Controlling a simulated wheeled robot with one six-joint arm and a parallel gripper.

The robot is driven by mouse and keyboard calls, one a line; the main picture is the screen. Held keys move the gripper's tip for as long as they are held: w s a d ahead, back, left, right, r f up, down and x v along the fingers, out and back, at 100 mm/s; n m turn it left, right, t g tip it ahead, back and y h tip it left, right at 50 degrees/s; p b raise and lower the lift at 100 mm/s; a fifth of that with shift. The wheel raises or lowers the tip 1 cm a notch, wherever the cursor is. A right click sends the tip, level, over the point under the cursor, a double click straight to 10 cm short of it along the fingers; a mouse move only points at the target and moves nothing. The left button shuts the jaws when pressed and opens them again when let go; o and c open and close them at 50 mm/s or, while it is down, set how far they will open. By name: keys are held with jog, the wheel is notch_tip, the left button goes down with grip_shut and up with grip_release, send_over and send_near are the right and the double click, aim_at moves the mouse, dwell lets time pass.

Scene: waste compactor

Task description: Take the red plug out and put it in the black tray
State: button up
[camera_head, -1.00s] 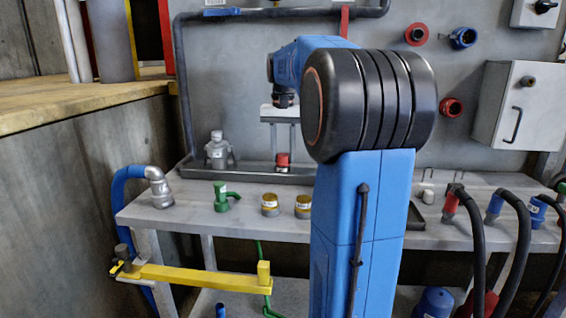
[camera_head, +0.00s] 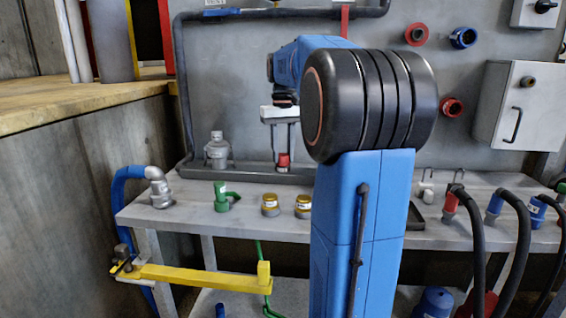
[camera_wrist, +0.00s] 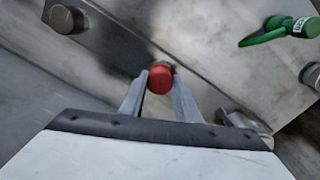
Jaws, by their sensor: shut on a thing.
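The red plug (camera_head: 283,161) stands at the back of the grey bench, at the long dark channel along the wall. My gripper (camera_head: 283,153) points down at it, its two fingers shut on the plug's sides. The wrist view shows the red round top of the plug (camera_wrist: 160,78) between the fingertips of my gripper (camera_wrist: 159,82). What lies under the plug is hidden. A dark tray (camera_head: 414,218) on the bench shows only in part, just right of my arm, which covers the rest.
On the bench left of my arm are a green valve (camera_head: 222,198), two yellow-topped fittings (camera_head: 270,206) and a grey fitting (camera_head: 217,152). Hoses with red and blue connectors (camera_head: 494,205) stand at the right. A yellow bar (camera_head: 190,277) juts out in front.

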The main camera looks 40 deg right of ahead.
dwell(0.3)
jog(key=n, duration=0.4)
jog(key=shift+n, duration=0.6)
jog(key=n, duration=0.3)
jog(key=shift+n, duration=1.1)
jog(key=shift+n, duration=0.8)
jog(key=n, duration=0.3)
jog(key=shift+n, duration=0.3)
